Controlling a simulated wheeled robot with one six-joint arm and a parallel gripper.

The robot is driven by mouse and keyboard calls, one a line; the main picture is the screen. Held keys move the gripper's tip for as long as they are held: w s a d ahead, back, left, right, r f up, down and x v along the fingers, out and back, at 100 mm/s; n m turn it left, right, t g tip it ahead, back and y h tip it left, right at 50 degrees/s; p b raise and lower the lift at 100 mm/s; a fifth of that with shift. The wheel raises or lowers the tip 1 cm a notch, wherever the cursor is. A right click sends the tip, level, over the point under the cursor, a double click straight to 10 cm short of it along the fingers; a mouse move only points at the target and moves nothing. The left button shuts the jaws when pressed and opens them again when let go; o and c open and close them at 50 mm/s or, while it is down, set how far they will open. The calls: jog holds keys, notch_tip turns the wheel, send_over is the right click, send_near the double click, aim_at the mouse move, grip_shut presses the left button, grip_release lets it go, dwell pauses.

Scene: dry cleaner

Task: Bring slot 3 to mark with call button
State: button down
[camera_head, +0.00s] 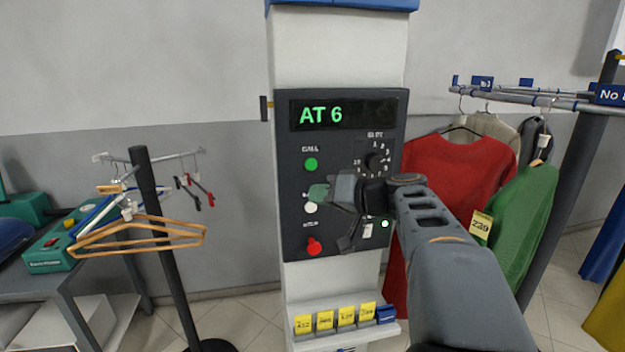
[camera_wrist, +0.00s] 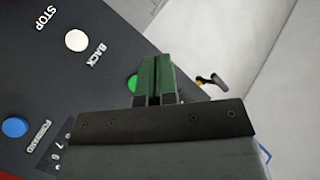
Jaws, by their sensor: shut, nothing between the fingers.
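The dark control panel (camera_head: 292,225) on the white column has a display (camera_head: 343,114) reading "AT 6". The round green call button (camera_head: 311,164) is at its upper left, under the word CALL. The black slot dial (camera_head: 376,163) is to its right; its setting is too small to read. My gripper (camera_head: 318,192) is shut and empty in front of the panel, just below the call button in the head view. In the wrist view its fingertips (camera_wrist: 158,62) partly cover the green button (camera_wrist: 132,83); I cannot tell whether they touch. Slot 3 is not identifiable.
Garments including a red sweater (camera_head: 450,165) hang on the right rail (camera_head: 520,98). A hanger stand (camera_head: 160,220) is left. Yellow tags (camera_head: 325,320) stand below.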

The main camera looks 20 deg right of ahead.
aim_at(311, 164)
jog(key=shift+w+d+r+t, duration=0.25)
jog(key=shift+d+r+t, duration=0.3)
jog(key=shift+d, duration=0.3)
jog(key=shift+w, duration=0.1)
jog(key=w+d+p, duration=0.1)
jog(key=w+p, duration=0.2)
jog(key=w, duration=0.5)
jog(key=shift+w+d+p, duration=0.2)
jog(key=shift+d+p, duration=0.15)
jog(key=shift+p, duration=0.05)
jog(key=shift+w, duration=0.15)
dwell(1.5)
jog(key=shift+w+d+b, duration=0.1)
jog(key=shift+w+b, duration=0.2)
jog(key=shift+b, duration=0.05)
